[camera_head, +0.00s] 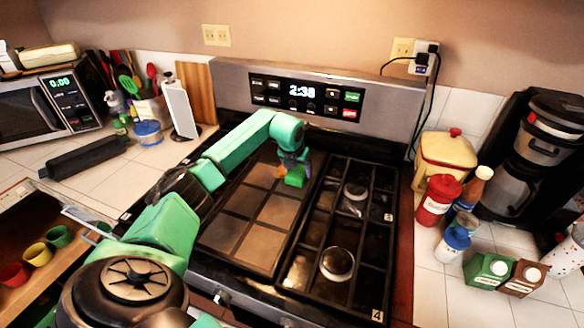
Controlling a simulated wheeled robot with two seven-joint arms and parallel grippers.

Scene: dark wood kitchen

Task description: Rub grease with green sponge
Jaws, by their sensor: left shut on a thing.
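My left arm reaches in from the left over the stove (402,240). My left gripper (294,166) points down near the back of the cooktop and is shut on the green sponge (296,177). The sponge is at the back right of the flat brown griddle plate (235,205); I cannot tell whether it touches the surface. A small orange-brown patch (280,172) shows just left of the sponge; I cannot tell whether it is grease. My right gripper is not in view.
Black grates with burners (337,263) cover the stove's right half. Bottles, a red jar (437,200) and a yellow canister (444,158) crowd the right counter by a coffee maker (535,150). A microwave (50,105) and utensils stand left. An open drawer (60,265) holds cups.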

